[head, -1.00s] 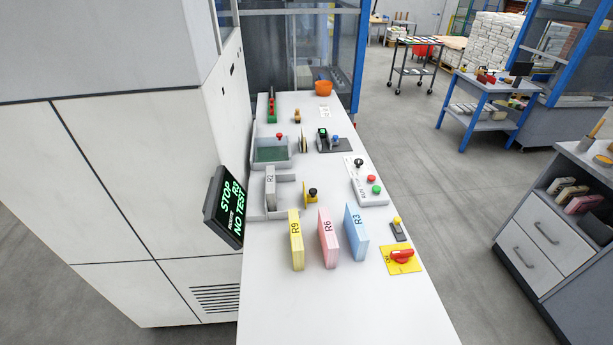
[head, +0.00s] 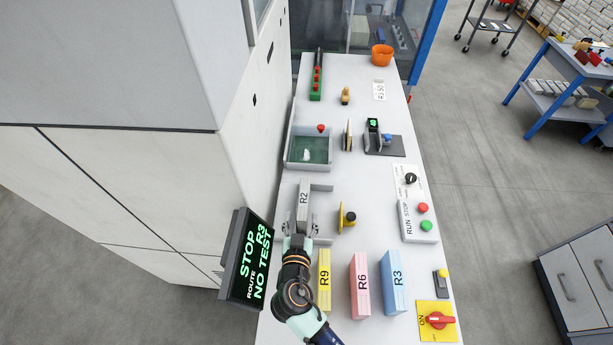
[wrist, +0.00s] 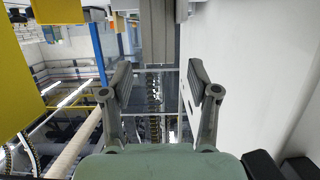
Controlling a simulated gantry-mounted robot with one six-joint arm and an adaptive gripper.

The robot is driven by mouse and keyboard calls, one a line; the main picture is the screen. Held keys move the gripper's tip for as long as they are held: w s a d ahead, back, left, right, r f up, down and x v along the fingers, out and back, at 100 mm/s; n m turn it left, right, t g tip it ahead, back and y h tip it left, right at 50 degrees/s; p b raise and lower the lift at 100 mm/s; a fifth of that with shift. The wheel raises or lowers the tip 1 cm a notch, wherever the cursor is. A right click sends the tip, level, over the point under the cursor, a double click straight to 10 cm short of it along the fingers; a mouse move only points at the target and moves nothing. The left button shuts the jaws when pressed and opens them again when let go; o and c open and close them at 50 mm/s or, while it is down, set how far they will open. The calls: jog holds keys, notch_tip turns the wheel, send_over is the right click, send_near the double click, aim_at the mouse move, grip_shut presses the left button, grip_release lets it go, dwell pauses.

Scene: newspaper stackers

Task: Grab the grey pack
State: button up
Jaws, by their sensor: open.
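The grey pack marked R2 (head: 303,196) stands upright in a grey holder (head: 322,188) on the white bench in the head view. My gripper (head: 300,229) is at the near end of this pack, with its fingers apart on either side. The fingers hide part of the pack's near end, and I cannot tell whether they touch it. In the wrist view my gripper (wrist: 161,85) is open, and a grey upright block, probably the pack (wrist: 158,35), shows beyond the fingers at the top.
Yellow pack R9 (head: 324,280), pink pack R6 (head: 360,285) and blue pack R3 (head: 393,282) stand close to the right of my arm. A black screen (head: 250,262) stands to its left. A yellow stop with a black knob (head: 347,217) is right of the holder.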

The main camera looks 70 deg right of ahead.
aim_at(303, 201)
jog(key=shift+d, duration=0.25)
jog(key=shift+a+f, duration=0.1)
jog(key=shift+f, duration=0.15)
jog(key=x, duration=0.7)
jog(key=shift+w, duration=0.1)
grip_shut()
